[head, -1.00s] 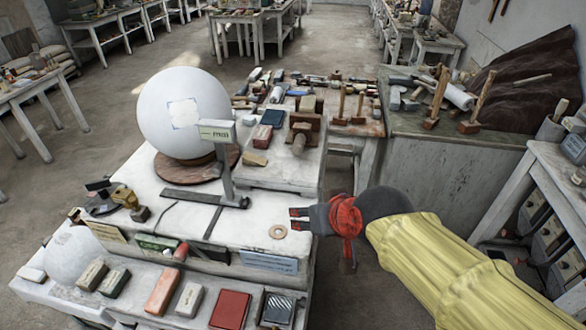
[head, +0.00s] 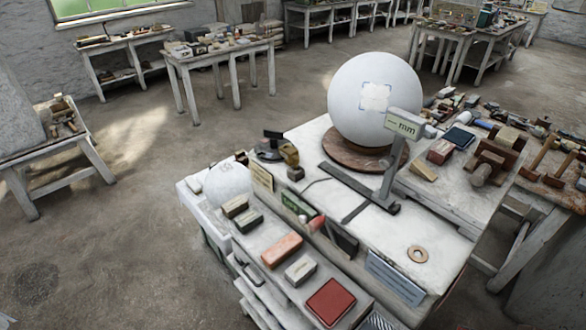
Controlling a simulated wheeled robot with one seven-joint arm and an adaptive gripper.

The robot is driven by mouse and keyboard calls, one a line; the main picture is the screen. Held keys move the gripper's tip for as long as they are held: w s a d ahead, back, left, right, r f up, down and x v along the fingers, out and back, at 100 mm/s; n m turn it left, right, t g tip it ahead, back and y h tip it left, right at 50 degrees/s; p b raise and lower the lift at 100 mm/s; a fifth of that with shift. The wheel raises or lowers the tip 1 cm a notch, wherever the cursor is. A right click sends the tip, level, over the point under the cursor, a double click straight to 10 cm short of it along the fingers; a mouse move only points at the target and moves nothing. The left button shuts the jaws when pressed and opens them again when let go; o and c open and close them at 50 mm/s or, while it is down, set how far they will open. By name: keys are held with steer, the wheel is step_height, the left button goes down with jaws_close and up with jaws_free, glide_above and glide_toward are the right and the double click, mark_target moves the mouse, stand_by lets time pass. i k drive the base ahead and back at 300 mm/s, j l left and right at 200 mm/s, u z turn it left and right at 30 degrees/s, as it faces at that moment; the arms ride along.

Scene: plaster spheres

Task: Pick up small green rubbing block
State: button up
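Several rubbing blocks lie in a row on the low front shelf (head: 272,285) of the white bench. From far to near they are a tan-topped dark block (head: 235,205), a dark block with a pale greyish-green top (head: 249,220), an orange-pink block (head: 281,251), a pale grey block (head: 300,268) and a red block (head: 331,302). The second one looks the greenest, but its colour is hard to be sure of at this size. My gripper is not in view.
A large white sphere (head: 375,100) stands on a round wooden base beside a gauge stand with a display (head: 403,124). A smaller white sphere (head: 227,183) sits at the shelf's far end. A flat ring (head: 418,254) lies on the bench top. The floor (head: 130,250) to the left is clear.

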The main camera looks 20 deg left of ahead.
mark_target(251, 217)
steer(key=u, duration=1.65)
steer(key=z, duration=1.35)
steer(key=u, duration=1.35)
steer(key=i+j, duration=0.1)
steer(key=j, duration=1.15)
steer(key=i+z, duration=0.05)
steer(key=i, duration=0.05)
